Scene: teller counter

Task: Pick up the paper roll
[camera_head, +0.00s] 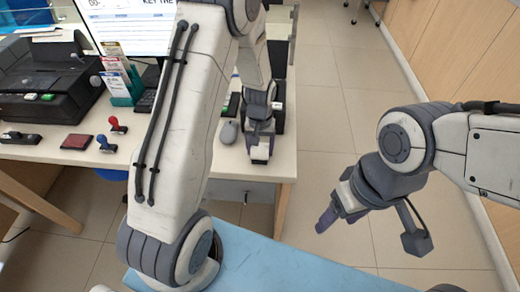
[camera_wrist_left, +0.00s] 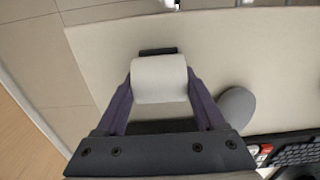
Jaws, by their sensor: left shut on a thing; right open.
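The white paper roll (camera_wrist_left: 160,78) is between the two purple fingers of my left gripper (camera_wrist_left: 160,88) in the left wrist view. The fingers touch it at both ends, and the gripper is shut on it. A pale counter surface shows behind it; I cannot tell if the roll is clear of the counter. In the head view my left gripper (camera_head: 259,148) points down over the counter's right end, and its fingers and the roll are not clearly visible. My right gripper (camera_head: 328,219) hangs open and empty over the floor, right of the counter.
A grey mouse (camera_head: 228,132) lies left of the left gripper. A black printer (camera_head: 45,85), red stamp pad (camera_head: 76,142), stamps (camera_head: 112,130) and a card holder (camera_head: 120,80) stand on the counter's left part. A keyboard (camera_wrist_left: 295,155) shows in the wrist view. A blue surface (camera_head: 270,265) lies in front.

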